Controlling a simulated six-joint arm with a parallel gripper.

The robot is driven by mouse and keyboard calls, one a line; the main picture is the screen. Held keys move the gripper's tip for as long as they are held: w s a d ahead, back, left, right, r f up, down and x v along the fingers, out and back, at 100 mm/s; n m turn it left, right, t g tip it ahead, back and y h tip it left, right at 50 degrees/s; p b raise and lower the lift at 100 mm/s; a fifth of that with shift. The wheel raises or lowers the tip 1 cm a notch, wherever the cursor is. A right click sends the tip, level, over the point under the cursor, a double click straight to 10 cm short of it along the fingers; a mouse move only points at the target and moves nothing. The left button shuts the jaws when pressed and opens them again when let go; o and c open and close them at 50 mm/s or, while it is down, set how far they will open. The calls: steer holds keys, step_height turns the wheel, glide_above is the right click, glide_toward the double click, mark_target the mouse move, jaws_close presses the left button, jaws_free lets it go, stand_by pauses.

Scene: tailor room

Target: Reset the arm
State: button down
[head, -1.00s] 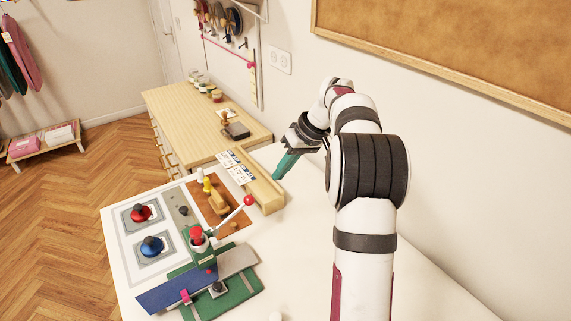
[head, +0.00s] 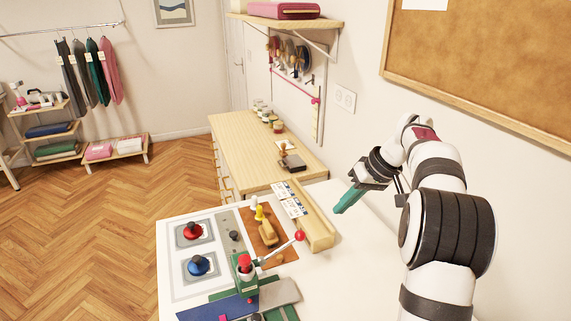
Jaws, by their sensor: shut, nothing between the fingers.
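My gripper (head: 348,200) hangs above the right part of the white table (head: 350,285), close to the wall. Its teal fingers look shut with nothing between them, and they point down and to the left. My arm rises from the lower right and bends over at the top. The gripper is apart from the wooden block (head: 304,220) to its left, and nothing touches it in this view.
On the table stand a red knob (head: 191,230), a blue knob (head: 198,265) and a green press (head: 244,282) with a red-balled lever (head: 299,236). A wooden cabinet (head: 240,140) stands behind. A corkboard (head: 480,75) hangs on the right wall. The table's right part looks clear.

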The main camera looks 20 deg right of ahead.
steer(key=s+a+r+m+g, duration=0.1)
steer(key=s+a+g, duration=0.1)
steer(key=s+a, duration=0.65)
steer(key=s+a+r+m+g, duration=0.15)
steer(key=s+a, duration=0.45)
steer(key=a, duration=0.6)
steer(key=s+a+f+m+h, duration=0.1)
steer(key=s+a+f, duration=0.2)
steer(key=s, duration=0.5)
steer(key=s+a+f+m+h, duration=0.1)
steer(key=s+a+f, duration=0.2)
steer(key=s, duration=0.5)
steer(key=shift+s+f+g, duration=0.4)
steer(key=shift+f+g, duration=0.05)
steer(key=shift+f, duration=0.05)
